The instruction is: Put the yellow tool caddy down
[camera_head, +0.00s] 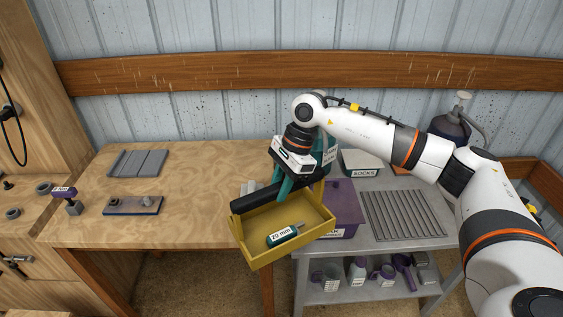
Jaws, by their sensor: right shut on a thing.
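The yellow tool caddy (256,256) is an open tray with a black bar handle (262,199) along its top. A dark green tool labelled "20 mm" (283,235) lies inside it. My right gripper (290,184), with teal fingers, is shut on the handle from above. The caddy hangs tilted in front of the gap between the wooden bench and the grey metal table. Its left end overlaps the bench edge in the view; I cannot tell whether it touches. My left gripper is not in view.
The wooden bench (190,200) has free room in its middle. A grey slotted plate (137,163) and a flat blue-edged block (133,205) lie at its left. The grey table holds a purple bin (342,203), a ribbed mat (402,215) and a white box (361,164).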

